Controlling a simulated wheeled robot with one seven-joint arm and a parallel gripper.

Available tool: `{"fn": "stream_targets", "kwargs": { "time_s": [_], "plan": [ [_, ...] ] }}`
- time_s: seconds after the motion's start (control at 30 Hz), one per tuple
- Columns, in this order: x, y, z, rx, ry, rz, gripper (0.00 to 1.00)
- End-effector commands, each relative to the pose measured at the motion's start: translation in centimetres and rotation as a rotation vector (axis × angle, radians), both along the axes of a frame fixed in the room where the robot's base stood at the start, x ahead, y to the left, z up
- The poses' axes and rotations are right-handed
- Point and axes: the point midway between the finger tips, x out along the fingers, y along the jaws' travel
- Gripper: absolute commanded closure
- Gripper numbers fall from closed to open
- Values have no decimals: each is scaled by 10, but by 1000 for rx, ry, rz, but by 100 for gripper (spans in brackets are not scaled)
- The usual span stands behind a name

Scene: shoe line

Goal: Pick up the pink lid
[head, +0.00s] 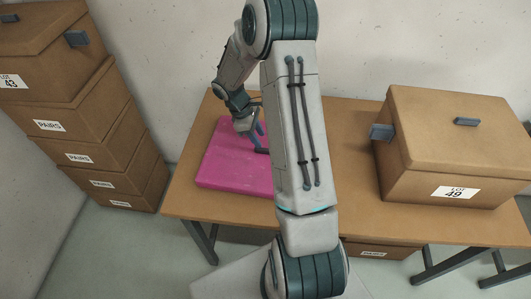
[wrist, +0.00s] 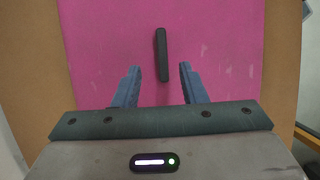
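The pink lid (head: 228,160) lies flat on the left part of the wooden table; my arm hides its right side in the head view. In the wrist view the pink lid (wrist: 110,40) fills most of the picture, with a dark bar handle (wrist: 161,55) standing on it. My gripper (wrist: 158,75) is open, one finger on each side of the handle's line, and nothing shows between the fingers except the handle's near end. In the head view my gripper (head: 258,140) is over the lid. I cannot tell how high the fingers are above it.
A brown lidded box marked LOT 49 (head: 437,178) stands on the right of the table (head: 355,135). Stacked brown boxes (head: 92,128) stand on the floor at the left, with a LOT 43 box (head: 40,62) on top. Another box (head: 385,250) is under the table.

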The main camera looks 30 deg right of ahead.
Motion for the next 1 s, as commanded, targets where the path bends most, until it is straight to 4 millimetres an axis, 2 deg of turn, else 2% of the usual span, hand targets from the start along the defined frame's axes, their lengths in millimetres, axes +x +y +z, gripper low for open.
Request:
{"fn": "stream_targets", "kwargs": {
  "time_s": [0.17,0.43,0.73,0.87,1.0],
  "plan": [
    [-5,-3,-13,0,4,0,62],
    [-14,-12,-47,1,3,-2,62],
    [-15,-13,-51,0,0,-1,62],
    [-15,-13,-51,0,0,-1,98],
    [-15,-13,-51,0,0,-1,100]
  ]
}}
